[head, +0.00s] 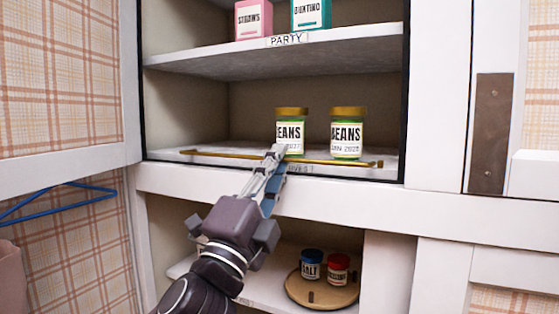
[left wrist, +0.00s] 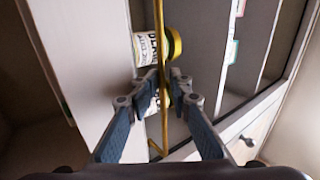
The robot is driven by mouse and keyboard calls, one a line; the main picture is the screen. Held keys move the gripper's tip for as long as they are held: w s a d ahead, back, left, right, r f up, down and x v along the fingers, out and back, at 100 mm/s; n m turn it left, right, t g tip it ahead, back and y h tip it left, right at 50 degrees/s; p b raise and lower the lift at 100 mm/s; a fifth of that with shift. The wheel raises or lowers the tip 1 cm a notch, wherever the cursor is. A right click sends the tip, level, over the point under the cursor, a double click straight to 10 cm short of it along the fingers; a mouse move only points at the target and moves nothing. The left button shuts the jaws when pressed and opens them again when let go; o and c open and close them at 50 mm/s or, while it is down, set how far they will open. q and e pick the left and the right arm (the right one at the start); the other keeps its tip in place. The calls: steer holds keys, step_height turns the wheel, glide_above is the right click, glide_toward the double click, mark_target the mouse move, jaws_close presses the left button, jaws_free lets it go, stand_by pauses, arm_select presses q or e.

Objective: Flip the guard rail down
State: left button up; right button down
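The guard rail is a thin gold bar (head: 225,155) across the front of the middle shelf, low in front of two bean jars. It also shows in the left wrist view (left wrist: 160,40), running lengthwise between my fingers. My left gripper (head: 277,153) reaches up to the rail from below, near its middle, by the left jar. In the left wrist view its fingertips (left wrist: 166,82) lie on either side of the rail, with a small gap showing. Contact with the rail cannot be made out. My right gripper is not in view.
The left bean jar (head: 290,132) and right bean jar (head: 347,134) stand behind the rail. Pink (head: 253,20) and teal (head: 311,13) boxes stand on the shelf above. Below, salt and a red-lidded jar stand on a round wooden tray (head: 312,297). A blue hanger (head: 60,196) is at left.

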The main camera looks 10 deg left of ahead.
arm_select(q)
steer(key=v, duration=0.7)
steer(key=shift+a, duration=0.1)
